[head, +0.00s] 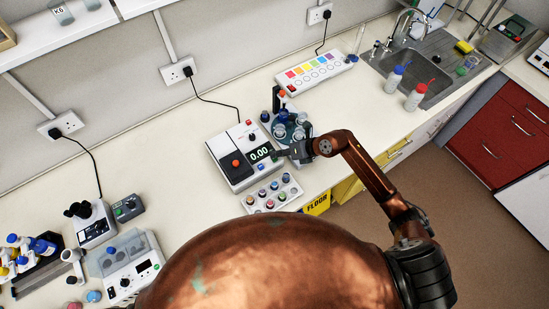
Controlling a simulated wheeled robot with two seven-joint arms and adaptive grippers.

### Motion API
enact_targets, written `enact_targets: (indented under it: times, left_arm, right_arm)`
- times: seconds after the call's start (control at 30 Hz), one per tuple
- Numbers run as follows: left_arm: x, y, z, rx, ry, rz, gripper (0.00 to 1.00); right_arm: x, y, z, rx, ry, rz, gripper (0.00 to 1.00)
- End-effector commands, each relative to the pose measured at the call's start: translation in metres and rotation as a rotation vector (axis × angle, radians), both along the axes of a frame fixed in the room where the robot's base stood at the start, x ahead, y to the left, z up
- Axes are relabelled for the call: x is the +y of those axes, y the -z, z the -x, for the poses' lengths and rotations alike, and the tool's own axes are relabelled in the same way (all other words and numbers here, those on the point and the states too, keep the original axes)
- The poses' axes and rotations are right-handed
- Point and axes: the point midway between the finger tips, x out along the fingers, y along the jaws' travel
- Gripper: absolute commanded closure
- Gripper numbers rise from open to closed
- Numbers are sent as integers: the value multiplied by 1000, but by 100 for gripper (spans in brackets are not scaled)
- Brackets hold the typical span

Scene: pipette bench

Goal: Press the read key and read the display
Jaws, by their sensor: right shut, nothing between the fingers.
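A white instrument (241,156) with a dark left part stands on the bench in the middle of the head view. Its display (260,153) is lit and reads 0.00. My left gripper is out of view.
A white rack of small vials (248,201) lies just in front. A colour-marked panel (312,73) is farther back, near the sink (425,75). Bare bench lies left of the instrument.

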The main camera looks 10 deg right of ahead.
Motion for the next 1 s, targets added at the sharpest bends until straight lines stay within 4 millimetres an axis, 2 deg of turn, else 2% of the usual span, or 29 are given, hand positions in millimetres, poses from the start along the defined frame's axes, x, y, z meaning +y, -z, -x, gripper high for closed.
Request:
enact_targets:
  times: [1.0]
  left_arm:
    - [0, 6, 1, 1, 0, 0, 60]
  right_arm:
    - [0, 9, 0, 1, -1, 0, 100]
